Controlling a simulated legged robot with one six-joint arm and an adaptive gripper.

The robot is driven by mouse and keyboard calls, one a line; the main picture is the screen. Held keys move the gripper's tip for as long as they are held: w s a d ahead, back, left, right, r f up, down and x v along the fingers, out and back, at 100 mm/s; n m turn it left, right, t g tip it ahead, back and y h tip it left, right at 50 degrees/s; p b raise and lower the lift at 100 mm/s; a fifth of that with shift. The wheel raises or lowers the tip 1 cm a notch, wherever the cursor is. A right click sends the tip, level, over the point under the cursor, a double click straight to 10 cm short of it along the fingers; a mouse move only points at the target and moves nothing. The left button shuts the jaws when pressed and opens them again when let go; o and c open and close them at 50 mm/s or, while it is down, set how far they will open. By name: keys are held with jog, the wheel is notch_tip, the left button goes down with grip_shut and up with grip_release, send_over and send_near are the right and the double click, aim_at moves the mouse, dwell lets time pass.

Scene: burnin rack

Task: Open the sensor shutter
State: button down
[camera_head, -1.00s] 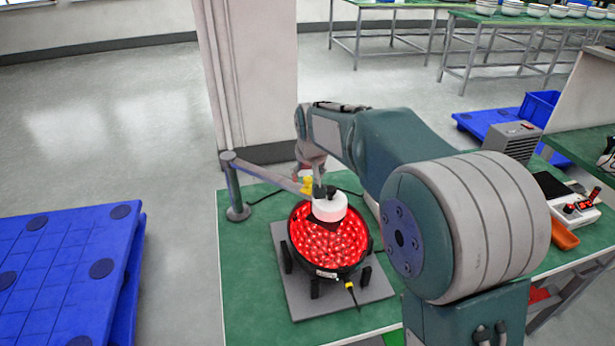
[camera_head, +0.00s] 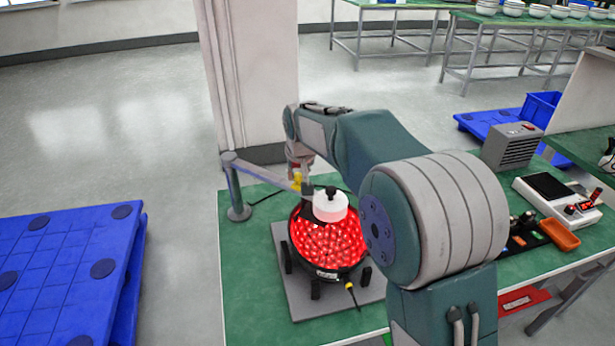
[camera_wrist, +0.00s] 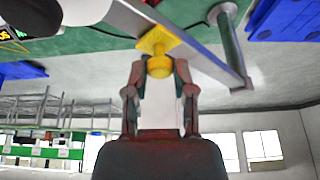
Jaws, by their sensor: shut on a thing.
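A white round sensor head (camera_head: 331,207) hangs at the end of a grey bar (camera_head: 262,173) over a bowl of red-lit parts (camera_head: 328,245). A yellow tab (camera_head: 297,181) sits at the bar, left of the sensor head. In the wrist view the yellow tab (camera_wrist: 158,66) has a square plate against the bar and a rounded knob. My gripper (camera_wrist: 159,72) is shut on this knob, with a finger on each side. In the head view my gripper (camera_head: 299,170) is above the bar, partly hidden by my wrist. The shutter's dark part under the sensor head is hard to make out.
A grey post (camera_head: 236,190) carries the bar on the green bench (camera_head: 245,285). A grey heater-like box (camera_head: 512,145), a white scale (camera_head: 557,200) and an orange tray (camera_head: 559,234) stand right of my arm. Blue pallets (camera_head: 65,275) lie on the floor at left.

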aim_at(284, 178)
jog(key=a, duration=0.1)
jog(key=w+a, duration=0.2)
jog(key=shift+a+f, duration=0.2)
jog(key=shift+s, duration=0.1)
jog(key=shift+c, duration=2.3)
grip_release()
jog(key=shift+r, duration=0.15)
jog(key=v, duration=1.1)
jog(key=shift+r, duration=0.35)
